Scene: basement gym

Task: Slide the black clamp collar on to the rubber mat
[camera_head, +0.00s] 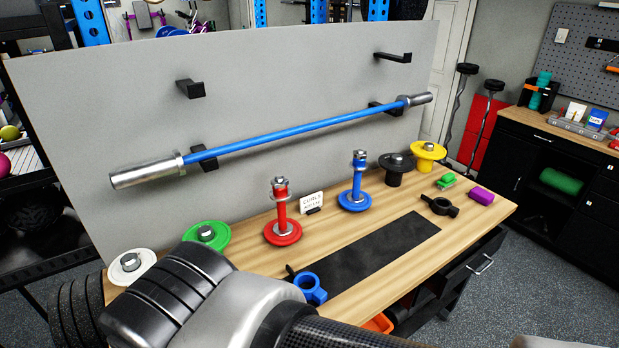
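The mat is a long dark strip lying flat along the front of the bench. My arm crosses the lower foreground and hides part of the bench's front left. My gripper is not in view, so its state does not show.
A blue clamp collar (310,289) sits near the mat's left end. Plate posts, red (282,231) and blue (355,199), line the back beside a small sign (312,203).

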